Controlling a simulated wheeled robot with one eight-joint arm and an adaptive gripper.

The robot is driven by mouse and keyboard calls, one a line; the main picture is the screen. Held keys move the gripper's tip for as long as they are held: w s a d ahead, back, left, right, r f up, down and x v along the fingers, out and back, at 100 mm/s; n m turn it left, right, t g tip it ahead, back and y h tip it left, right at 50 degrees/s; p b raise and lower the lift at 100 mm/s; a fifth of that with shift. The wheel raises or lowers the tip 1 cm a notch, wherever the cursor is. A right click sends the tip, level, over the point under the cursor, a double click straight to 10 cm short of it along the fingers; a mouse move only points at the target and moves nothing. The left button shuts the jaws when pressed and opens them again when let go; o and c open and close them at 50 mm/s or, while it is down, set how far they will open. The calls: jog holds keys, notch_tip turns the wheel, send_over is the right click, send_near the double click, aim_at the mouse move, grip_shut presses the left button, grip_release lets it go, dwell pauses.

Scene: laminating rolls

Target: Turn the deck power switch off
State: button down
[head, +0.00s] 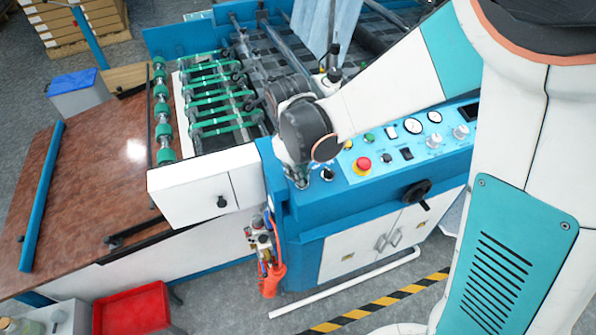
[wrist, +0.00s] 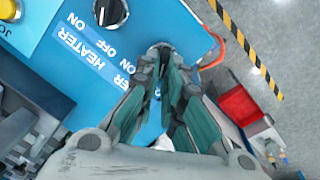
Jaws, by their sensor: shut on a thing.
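My gripper (wrist: 165,66) is shut on the deck power switch (wrist: 160,47) at the corner of the blue control panel. Only a bit of the switch shows past the fingertips, so its pointer direction is hidden. A label partly covered by the fingers ends in "ER" beside it. In the head view my gripper (head: 301,182) points down at the panel's left end, and the switch is hidden behind it. The heater switch (wrist: 110,12), a black knob with a white mark, sits apart from the fingers near the "HEATER OFF ON" label.
A red emergency button (head: 362,164) on yellow stands right of my gripper, with gauges (head: 413,126) and more buttons beyond. A black handwheel (head: 417,190) sticks out of the front. A white box (head: 190,188) lies left. A red bin (head: 132,308) stands on the floor.

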jog(key=c, duration=1.7)
grip_release()
